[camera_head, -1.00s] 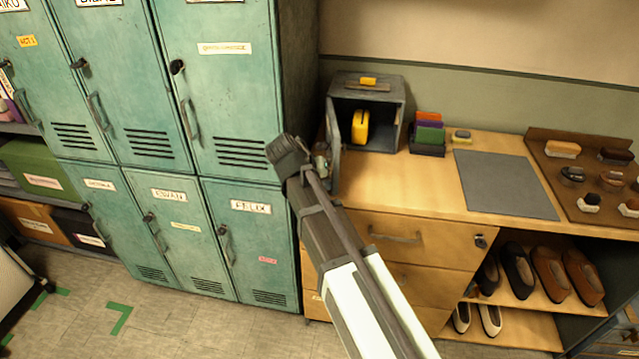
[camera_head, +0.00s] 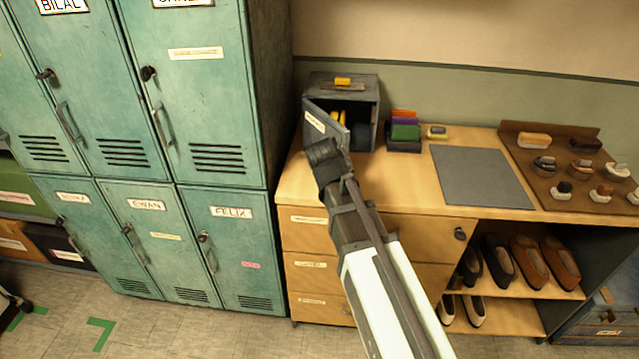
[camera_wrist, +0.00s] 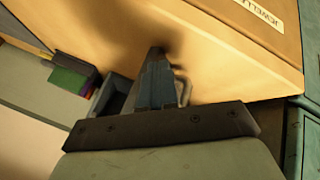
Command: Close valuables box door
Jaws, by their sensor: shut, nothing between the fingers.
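The valuables box (camera_head: 345,92) is a small dark grey box at the back left of the wooden counter. Its door (camera_head: 326,125), with a white label, is hinged at the left and stands partly open, angled across the opening. A yellow item (camera_head: 342,117) shows inside through the gap. My gripper (camera_head: 321,148) is shut and empty, at the door's lower outer side; I cannot tell whether it touches. In the wrist view, the shut fingers (camera_wrist: 157,72) are over the counter, and part of the grey box (camera_wrist: 113,92) shows beside them. A curved grey piece shows next to the fingers.
Green lockers (camera_head: 215,100) stand close on the left. Right of the box are a holder with coloured items (camera_head: 404,133), a grey mat (camera_head: 481,176) and a brown board (camera_head: 540,170) with brushes. Drawers and a shoe shelf are below the counter (camera_head: 300,185).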

